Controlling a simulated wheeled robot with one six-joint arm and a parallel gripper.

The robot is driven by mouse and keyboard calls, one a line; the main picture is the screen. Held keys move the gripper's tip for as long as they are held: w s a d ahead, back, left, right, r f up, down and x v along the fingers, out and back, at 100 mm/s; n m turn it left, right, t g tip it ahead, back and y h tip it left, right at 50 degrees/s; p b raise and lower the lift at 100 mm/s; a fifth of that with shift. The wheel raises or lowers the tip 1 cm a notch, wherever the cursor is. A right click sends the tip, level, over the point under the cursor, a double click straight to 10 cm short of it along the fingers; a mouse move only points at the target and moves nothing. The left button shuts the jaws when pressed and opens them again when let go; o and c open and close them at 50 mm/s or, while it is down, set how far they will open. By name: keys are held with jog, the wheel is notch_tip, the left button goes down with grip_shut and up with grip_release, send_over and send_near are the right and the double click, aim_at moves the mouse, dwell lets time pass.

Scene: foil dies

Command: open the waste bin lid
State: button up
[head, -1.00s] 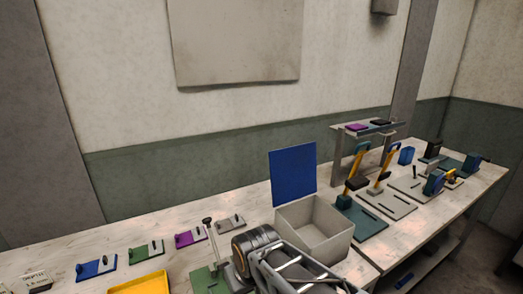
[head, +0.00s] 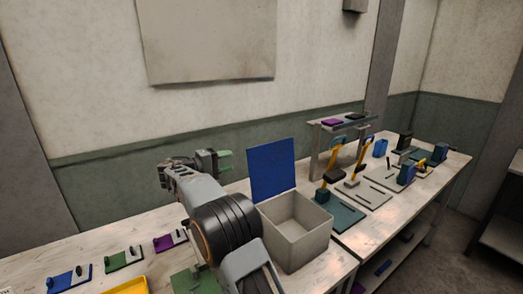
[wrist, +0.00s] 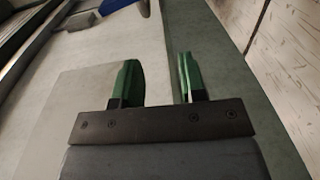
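The waste bin (head: 303,238) is a grey open-topped box on the bench in the head view. Its blue lid (head: 273,169) stands upright at the back edge, and the inside of the box shows empty. My gripper (head: 222,162) is raised to the left of the lid, apart from it. In the wrist view my gripper (wrist: 160,82) has its two green fingers spread with nothing between them. A small blue shape (wrist: 118,5) at the top of the wrist view is cut off, and I cannot tell what it is.
Small plates in blue (head: 70,278), green (head: 125,258) and purple (head: 170,241) lie on the left of the bench, by a yellow tray (head: 128,286). Right of the bin are a teal base (head: 338,217) with a yellow-handled lever and a raised shelf (head: 343,125).

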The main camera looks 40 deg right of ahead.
jog(key=r, duration=0.1)
jog(key=p, duration=0.3)
send_over(269, 168)
jog(key=w, duration=0.6)
jog(key=shift+s+d+r+m+g+h, duration=0.1)
jog(key=shift+s+d+m+g+h, duration=0.05)
jog(key=shift+d+m+g+h, duration=0.2)
grip_shut()
